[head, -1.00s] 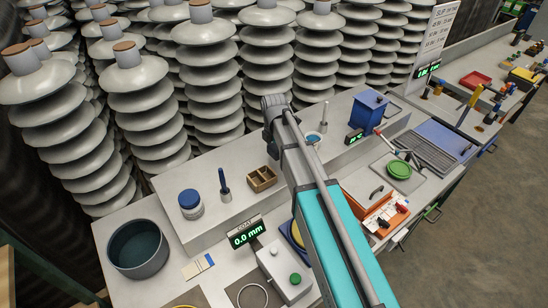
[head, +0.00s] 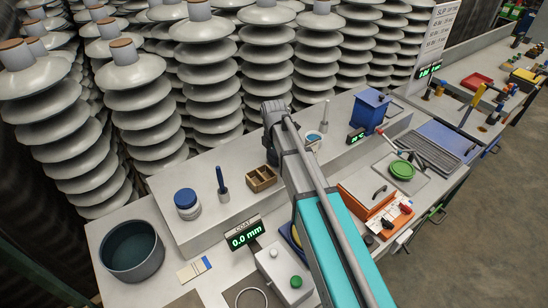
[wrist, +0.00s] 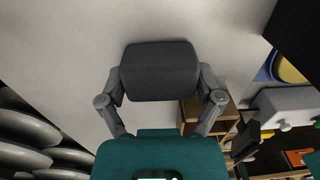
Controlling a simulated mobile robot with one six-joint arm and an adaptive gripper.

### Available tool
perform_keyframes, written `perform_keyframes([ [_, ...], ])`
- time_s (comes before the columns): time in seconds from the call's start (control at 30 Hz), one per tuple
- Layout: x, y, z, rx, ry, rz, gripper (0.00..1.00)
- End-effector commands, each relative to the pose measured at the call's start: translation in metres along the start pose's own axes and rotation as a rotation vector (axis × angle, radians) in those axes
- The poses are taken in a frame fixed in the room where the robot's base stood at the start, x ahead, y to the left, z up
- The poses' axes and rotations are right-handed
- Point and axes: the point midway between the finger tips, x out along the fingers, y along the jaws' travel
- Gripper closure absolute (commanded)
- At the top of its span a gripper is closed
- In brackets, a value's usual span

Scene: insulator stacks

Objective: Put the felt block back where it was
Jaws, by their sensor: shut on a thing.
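In the wrist view, my gripper (wrist: 160,82) is shut on a dark grey block with rounded corners, which looks like the felt block (wrist: 158,62). One finger presses each side of it. The block is over a pale grey surface, and I cannot tell how high above it. In the head view my arm's teal and grey links hide the gripper and the block. A wooden compartment box (head: 261,179) stands on the raised grey shelf left of my arm. It also shows beside my right finger in the wrist view (wrist: 222,122).
On the shelf are a blue-lidded jar (head: 187,204), a blue-handled tool (head: 222,184) and a blue box (head: 369,110). A dark pot (head: 131,251) and a display (head: 244,236) reading 0.0 mm stand in front. Tall insulator stacks (head: 215,87) line the back.

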Motion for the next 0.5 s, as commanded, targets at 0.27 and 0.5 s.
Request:
perform_keyframes([
  [0.27, 0.0029, 0.0002, -0.0004, 0.000, 0.000, 0.000, 0.54],
  [0.5, 0.0021, 0.0003, -0.0006, -0.001, 0.000, 0.000, 0.00],
])
